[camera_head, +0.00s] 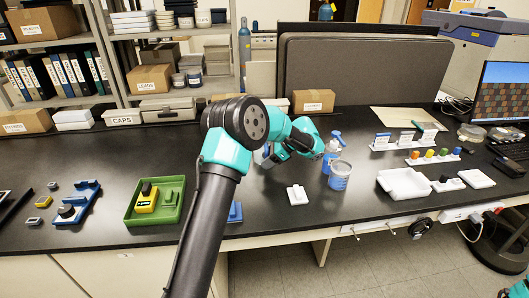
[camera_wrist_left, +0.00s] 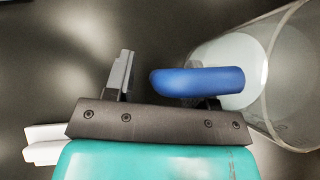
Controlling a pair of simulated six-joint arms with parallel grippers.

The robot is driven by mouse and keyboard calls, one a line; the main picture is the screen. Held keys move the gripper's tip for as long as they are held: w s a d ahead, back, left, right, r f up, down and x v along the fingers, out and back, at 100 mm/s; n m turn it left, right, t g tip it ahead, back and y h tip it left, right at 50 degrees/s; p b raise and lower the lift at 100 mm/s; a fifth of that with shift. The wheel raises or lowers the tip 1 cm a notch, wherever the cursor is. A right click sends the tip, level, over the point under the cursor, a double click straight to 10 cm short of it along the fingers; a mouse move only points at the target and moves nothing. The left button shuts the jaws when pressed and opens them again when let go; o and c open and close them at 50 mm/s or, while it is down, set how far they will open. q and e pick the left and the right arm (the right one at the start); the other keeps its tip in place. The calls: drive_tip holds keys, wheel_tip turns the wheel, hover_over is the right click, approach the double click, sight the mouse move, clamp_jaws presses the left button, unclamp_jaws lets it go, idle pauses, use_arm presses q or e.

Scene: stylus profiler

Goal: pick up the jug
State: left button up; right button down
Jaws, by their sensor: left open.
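The jug (camera_wrist_left: 265,75) is clear, with a pale inside and a blue handle (camera_wrist_left: 205,81), at the right of the left wrist view. In the head view a small pale and blue part, which seems to be the jug (camera_head: 262,155), shows beside my left gripper (camera_head: 275,158), mostly hidden by my arm. My left gripper also shows in the left wrist view (camera_wrist_left: 163,85). It is open. The handle reaches toward the space between the fingers and covers most of the right finger. I cannot tell whether they touch. My right gripper is not in view.
A pump bottle (camera_head: 332,150) and a labelled blue-and-white container (camera_head: 340,175) stand right of my left gripper. A white block (camera_head: 297,194) lies in front. A green tray (camera_head: 155,203) and white trays (camera_head: 403,184) lie farther off. A grey partition (camera_head: 360,73) stands behind.

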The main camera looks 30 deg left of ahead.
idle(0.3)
use_arm(q)
clamp_jaws()
idle(0.3)
